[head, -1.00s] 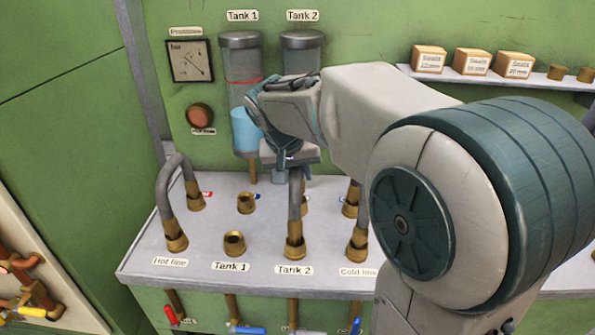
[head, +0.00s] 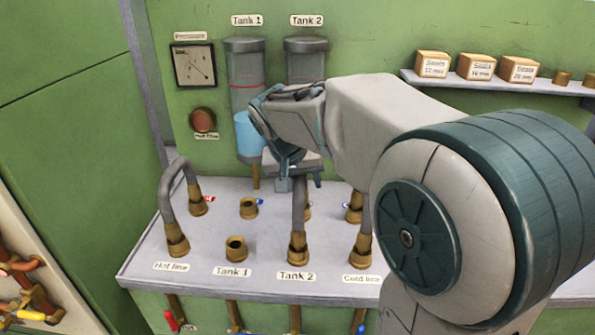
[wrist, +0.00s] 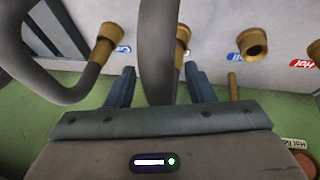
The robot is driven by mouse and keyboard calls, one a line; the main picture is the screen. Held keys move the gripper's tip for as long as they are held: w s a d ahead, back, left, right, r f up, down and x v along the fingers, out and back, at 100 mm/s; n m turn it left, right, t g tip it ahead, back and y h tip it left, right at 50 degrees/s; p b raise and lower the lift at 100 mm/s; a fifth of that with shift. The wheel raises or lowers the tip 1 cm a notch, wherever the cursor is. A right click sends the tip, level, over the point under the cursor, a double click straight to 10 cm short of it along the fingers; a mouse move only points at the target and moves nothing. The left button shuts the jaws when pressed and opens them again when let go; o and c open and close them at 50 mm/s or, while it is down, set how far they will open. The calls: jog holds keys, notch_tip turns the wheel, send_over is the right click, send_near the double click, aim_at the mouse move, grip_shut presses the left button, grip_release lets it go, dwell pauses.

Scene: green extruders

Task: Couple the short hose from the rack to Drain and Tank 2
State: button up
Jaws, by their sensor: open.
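A grey hose (head: 299,205) stands upright with its brass end (head: 298,247) on the front fitting labelled Tank 2. Its upper part is hidden behind my gripper (head: 300,183) in the head view. In the wrist view the hose (wrist: 158,50) passes between the two spread fingers of my gripper (wrist: 158,88), which is open around it. A brass fitting (wrist: 182,38) shows just behind the hose there; I cannot tell whether the hose's far end is seated on it. No Drain label is readable.
An arched hose (head: 166,195) joins the Hot line fitting to a back fitting. Another hose (head: 365,240) stands at Cold line, partly hidden by my arm. The Tank 1 fitting (head: 236,248) and the back fitting behind it (head: 248,208) are empty. A shelf with seal boxes (head: 475,66) is at right.

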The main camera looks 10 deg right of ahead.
jog(key=v, duration=1.4)
jog(key=s+d+f+n+y, duration=0.1)
jog(key=s+f, duration=0.7)
jog(key=f, duration=0.1)
jog(key=s+d+f+n+y, duration=0.1)
jog(key=s+d+f+y, duration=0.1)
jog(key=s+f, duration=0.6)
notch_tip(320, 180, down, 3)
jog(key=shift+d+r+n+g+p, duration=0.25)
jog(key=shift+n+g+p, duration=0.15)
jog(key=shift+p, duration=0.05)
